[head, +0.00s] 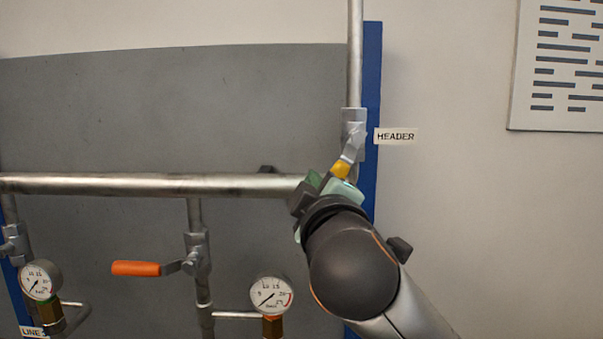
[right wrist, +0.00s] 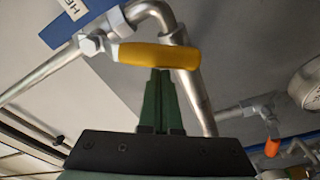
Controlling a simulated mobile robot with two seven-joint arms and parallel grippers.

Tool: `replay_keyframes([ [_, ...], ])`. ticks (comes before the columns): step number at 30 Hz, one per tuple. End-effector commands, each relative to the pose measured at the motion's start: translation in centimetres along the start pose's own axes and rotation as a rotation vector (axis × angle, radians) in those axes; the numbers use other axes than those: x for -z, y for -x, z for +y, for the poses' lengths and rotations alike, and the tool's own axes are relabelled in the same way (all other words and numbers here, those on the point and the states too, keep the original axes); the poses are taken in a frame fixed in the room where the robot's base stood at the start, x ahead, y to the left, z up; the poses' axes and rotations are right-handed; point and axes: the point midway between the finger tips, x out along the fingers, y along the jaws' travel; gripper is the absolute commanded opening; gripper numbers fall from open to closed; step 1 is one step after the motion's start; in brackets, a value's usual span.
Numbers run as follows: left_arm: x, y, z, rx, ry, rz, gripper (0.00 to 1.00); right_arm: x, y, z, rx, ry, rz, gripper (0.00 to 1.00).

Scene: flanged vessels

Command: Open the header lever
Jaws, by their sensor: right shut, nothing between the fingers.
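The header lever is a yellow-gripped handle (head: 341,169) on a grey valve (head: 353,128) beside the HEADER label (head: 396,136). In the head view the lever slants down and left from the valve; its lower end is hidden by my gripper. My right gripper (head: 322,184) is at the lever's lower part. In the right wrist view its green fingers (right wrist: 161,76) are together and empty, their tips at the edge of the yellow handle (right wrist: 165,54). I cannot tell whether they touch it. My left gripper is in neither view.
A horizontal pipe (head: 150,185) runs left of the lever, and a vertical pipe (head: 355,55) rises above the valve. An orange lever (head: 137,268) and two gauges (head: 271,295) are lower left.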

Motion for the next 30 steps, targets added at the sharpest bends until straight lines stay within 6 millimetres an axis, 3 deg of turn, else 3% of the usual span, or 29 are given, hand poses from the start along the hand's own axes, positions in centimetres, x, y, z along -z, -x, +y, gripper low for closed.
replay_keyframes([
  [30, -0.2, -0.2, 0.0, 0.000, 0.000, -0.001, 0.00, -1.2, 0.2, -0.2, 0.000, -0.001, -0.001, 0.00],
])
